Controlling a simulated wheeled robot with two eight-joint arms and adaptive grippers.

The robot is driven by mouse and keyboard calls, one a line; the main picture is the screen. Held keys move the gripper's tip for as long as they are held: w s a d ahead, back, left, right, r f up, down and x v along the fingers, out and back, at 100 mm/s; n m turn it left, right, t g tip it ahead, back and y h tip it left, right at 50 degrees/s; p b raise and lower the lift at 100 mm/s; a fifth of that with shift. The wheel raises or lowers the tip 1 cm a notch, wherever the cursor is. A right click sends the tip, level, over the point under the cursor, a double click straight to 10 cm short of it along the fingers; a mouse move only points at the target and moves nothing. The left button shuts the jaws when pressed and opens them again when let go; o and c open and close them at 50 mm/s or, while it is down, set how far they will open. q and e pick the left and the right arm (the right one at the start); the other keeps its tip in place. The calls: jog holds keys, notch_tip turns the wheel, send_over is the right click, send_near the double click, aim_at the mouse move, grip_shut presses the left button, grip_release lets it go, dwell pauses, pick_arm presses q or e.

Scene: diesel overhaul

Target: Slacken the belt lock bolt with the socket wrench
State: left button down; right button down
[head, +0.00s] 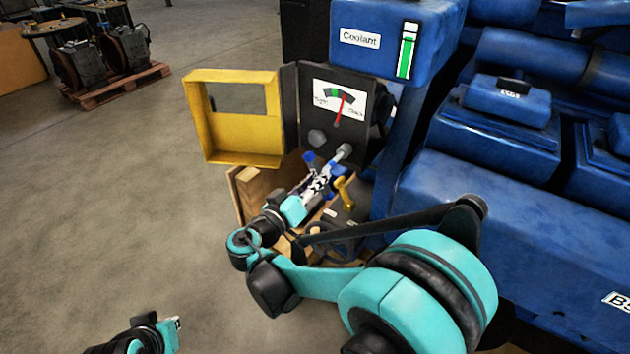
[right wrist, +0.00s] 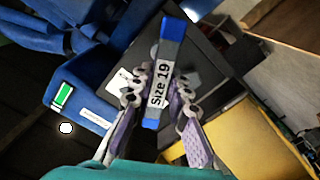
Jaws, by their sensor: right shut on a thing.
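The socket wrench has a blue handle (right wrist: 171,42) with a white "Size 19" label, seen in the right wrist view. My right gripper (head: 318,184) is shut on the wrench; its fingers (right wrist: 161,92) pinch the labelled handle from both sides. In the head view, a grey cylindrical end (head: 343,152) of the wrench lies close to the black panel (head: 310,110). A dark hexagonal bolt head (head: 317,138) shows on that panel, left of the cylinder; they look apart. A Tight/Slack gauge (head: 340,100) has its red needle right of the green band. My left arm shows at the bottom left edge; its fingers are unclear.
A yellow door frame (head: 233,150) stands open left of the panel. A blue Coolant tank (head: 385,40) is above it, the blue engine (head: 500,200) to the right. A yellow handle (head: 343,192) and a wooden crate (head: 250,195) are below.

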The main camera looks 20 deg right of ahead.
jog(key=shift+w+d, duration=0.2)
jog(key=shift+d, duration=0.05)
jog(key=n, duration=0.3)
jog(key=shift+n, duration=0.4)
jog(key=n, duration=0.6)
jog(key=shift+a+n+b, duration=0.1)
jog(key=shift+n+b, duration=0.2)
jog(key=shift+n, duration=0.1)
jog(key=n, duration=1.1)
jog(key=shift+r, duration=0.1)
jog(key=c, duration=2.3)
grip_release()
jog(key=shift+s+a, duration=0.1)
grip_shut()
